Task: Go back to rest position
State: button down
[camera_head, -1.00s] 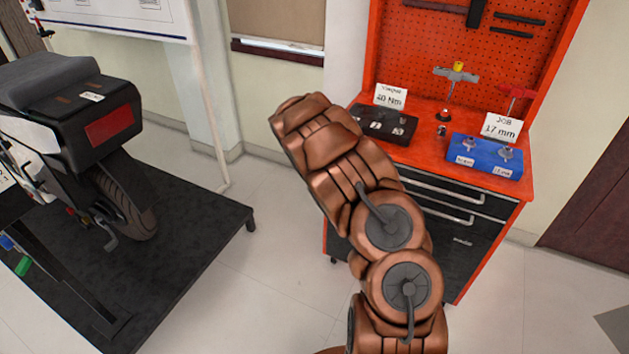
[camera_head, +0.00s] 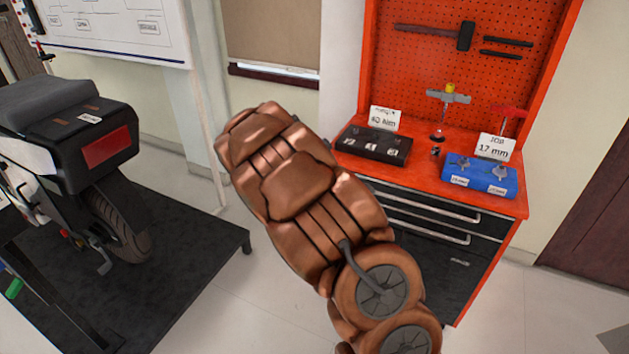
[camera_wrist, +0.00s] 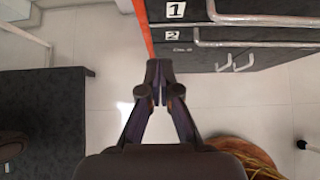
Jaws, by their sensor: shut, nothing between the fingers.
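My gripper (camera_wrist: 158,84) is in the wrist view, with its two fingertips together and nothing between them. It hangs over the bare floor, just in front of the drawers of the orange tool cabinet (camera_wrist: 235,57). In the head view my copper-coloured arm rises from the bottom and leans up to the left; it hides the gripper there and the lower left of the cabinet.
The orange workbench (camera_head: 440,202) holds a black tray (camera_head: 375,147), a blue socket block (camera_head: 480,176), sign cards and a grey tool. A motorcycle (camera_head: 70,150) stands on a dark platform (camera_head: 200,262) at left. Pale floor lies between.

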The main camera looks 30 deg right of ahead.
jog(key=shift+s+a+r, duration=0.1)
jog(key=shift+r, duration=0.1)
jog(key=s+a+r+m+g+p, duration=0.35)
jog(key=s+r+m, duration=1)
jog(key=s, duration=0.45)
jog(key=s+a+r+m+g+y+p, duration=0.1)
jog(key=s+a+m+y, duration=0.3)
jog(key=s+a, duration=0.7)
jog(key=s+a+r+m+g+y+p, duration=0.2)
jog(key=s+a+m, duration=0.4)
jog(key=s+a, duration=0.5)
jog(key=s+r+y+p, duration=0.1)
jog(key=s+y, duration=0.1)
jog(key=s, duration=0.1)
jog(key=shift+s+r+m, duration=0.2)
jog(key=shift+s+m, duration=0.05)
jog(key=shift+m, duration=0.1)
